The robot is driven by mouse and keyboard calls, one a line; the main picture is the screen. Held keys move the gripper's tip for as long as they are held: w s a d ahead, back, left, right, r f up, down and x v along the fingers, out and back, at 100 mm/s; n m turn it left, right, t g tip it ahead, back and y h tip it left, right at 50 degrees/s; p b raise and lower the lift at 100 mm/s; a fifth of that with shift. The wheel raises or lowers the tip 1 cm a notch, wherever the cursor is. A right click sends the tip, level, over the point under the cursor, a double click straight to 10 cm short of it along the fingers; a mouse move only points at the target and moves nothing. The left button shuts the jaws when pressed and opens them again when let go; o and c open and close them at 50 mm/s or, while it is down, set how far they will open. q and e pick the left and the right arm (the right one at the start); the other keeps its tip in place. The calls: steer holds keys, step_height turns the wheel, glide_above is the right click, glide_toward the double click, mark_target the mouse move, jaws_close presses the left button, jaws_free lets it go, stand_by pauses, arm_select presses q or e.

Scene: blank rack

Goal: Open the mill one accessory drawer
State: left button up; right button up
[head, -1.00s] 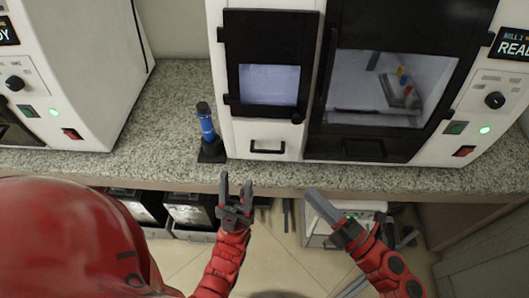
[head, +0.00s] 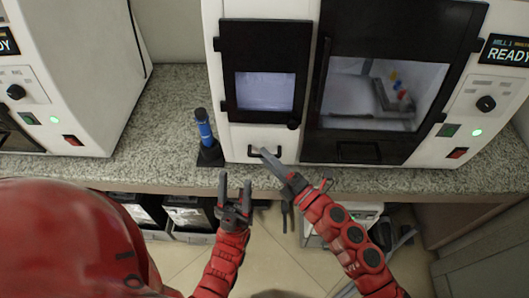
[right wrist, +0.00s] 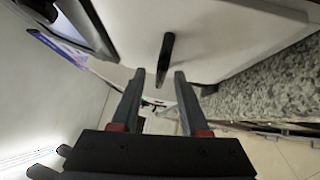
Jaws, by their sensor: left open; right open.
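Mill one is the white machine (head: 375,14) at the right of the head view, with a "MILL 1 READY" sign. Its accessory drawer (head: 240,136) is the small white front below the dark framed screen, and it looks closed. The drawer's black handle (head: 257,153) also shows in the right wrist view (right wrist: 167,52), just beyond and between the fingertips. My right gripper (head: 295,167) is open close in front of the handle, one finger overlapping it in the head view; contact cannot be told. My left gripper (head: 235,180) is open and empty below the counter edge.
A blue tool in a black stand (head: 205,135) is on the granite counter (head: 160,120), left of the drawer. Another white machine (head: 85,60) stands at the left. Mill one's windowed door (head: 385,85) is right of the drawer. Bins (head: 188,212) sit below the counter.

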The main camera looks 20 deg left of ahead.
steer(key=shift+x, duration=0.85)
jaws_close()
stand_by(0.8)
